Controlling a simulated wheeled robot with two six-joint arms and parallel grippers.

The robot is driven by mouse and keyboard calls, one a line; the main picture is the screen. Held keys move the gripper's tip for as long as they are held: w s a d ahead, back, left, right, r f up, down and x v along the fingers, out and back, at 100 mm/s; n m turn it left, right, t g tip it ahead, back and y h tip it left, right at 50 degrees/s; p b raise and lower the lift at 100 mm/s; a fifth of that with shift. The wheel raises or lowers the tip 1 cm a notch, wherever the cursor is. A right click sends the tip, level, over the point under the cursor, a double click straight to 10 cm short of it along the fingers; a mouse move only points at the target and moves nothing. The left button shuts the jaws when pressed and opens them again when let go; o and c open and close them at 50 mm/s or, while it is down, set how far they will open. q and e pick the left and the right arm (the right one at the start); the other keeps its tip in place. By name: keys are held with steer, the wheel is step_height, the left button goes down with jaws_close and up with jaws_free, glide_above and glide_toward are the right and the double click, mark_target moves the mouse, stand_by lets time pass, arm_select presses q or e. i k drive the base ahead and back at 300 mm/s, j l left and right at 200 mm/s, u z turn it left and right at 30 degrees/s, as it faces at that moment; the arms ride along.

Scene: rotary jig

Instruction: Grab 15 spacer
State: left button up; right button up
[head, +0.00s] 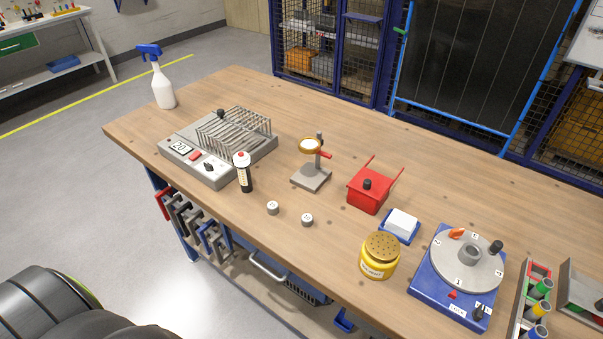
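Two small round pieces with white tops and grey sides stand on the wooden table near its front edge. They look like spacers. The left one (272,208) and the right one (307,220) stand apart with bare wood between them. Marks on their tops are too small to read, so I cannot tell which is the 15 spacer. The rotary jig (467,263), a grey numbered disc on a blue base, is at the right. Neither of my grippers is in view.
A grey device (205,172) with a wire rack and a black-and-white bottle (243,172) stand left of the pieces. The wood around the pieces is clear.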

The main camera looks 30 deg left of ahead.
mark_target(273, 206)
steer(key=u, duration=0.9)
